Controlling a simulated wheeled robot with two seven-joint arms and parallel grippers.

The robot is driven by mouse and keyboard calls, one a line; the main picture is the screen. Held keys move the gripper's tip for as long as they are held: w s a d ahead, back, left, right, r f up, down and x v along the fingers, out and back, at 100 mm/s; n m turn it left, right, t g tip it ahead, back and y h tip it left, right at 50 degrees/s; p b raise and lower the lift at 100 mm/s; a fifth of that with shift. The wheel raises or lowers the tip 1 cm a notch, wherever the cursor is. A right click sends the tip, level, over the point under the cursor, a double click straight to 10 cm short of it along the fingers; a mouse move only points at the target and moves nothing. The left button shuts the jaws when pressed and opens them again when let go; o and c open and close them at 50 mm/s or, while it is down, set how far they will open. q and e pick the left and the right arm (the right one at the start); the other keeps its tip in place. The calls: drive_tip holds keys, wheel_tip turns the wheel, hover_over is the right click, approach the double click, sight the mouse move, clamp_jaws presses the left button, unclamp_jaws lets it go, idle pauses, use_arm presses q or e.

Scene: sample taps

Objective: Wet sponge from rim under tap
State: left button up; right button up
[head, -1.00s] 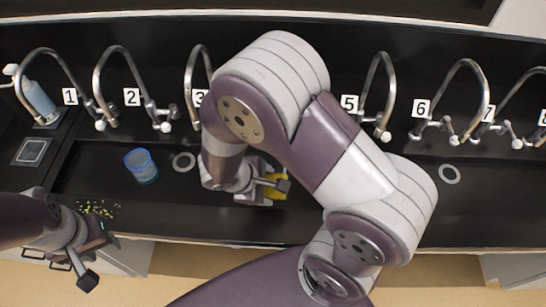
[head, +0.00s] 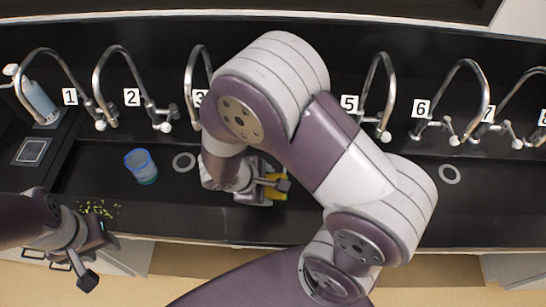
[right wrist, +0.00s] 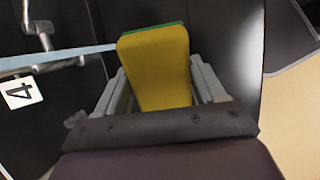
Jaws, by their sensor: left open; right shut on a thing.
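The yellow sponge (head: 276,194) with a green layer is held over the black trough, partly hidden by my right gripper (head: 265,187). In the right wrist view the sponge (right wrist: 158,65) sits between both fingers of the shut right gripper (right wrist: 160,88). A pale blue strip (right wrist: 60,62), which looks like running water, reaches the sponge's edge from the left. Tap 4's metalwork (right wrist: 40,28) and its number label (right wrist: 20,92) show there too; my right arm hides this tap in the head view. My left gripper (head: 96,254) is open and empty at the front left.
Several numbered taps line the back wall. A bottle (head: 40,100) stands at far left. Yellow-green bits (head: 100,209) lie near my left gripper.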

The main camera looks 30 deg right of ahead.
sight(269, 198)
drive_tip(key=s+a+r+p, duration=0.1)
drive_tip(key=s+r, duration=0.1)
drive_tip(key=s+a+r+p, duration=0.1)
drive_tip(key=r+p, duration=0.1)
drive_tip(key=shift+s+a+p, duration=0.3)
drive_tip(key=shift+s+a, duration=0.05)
drive_tip(key=shift+a, duration=0.05)
drive_tip(key=shift+s+a, duration=0.15)
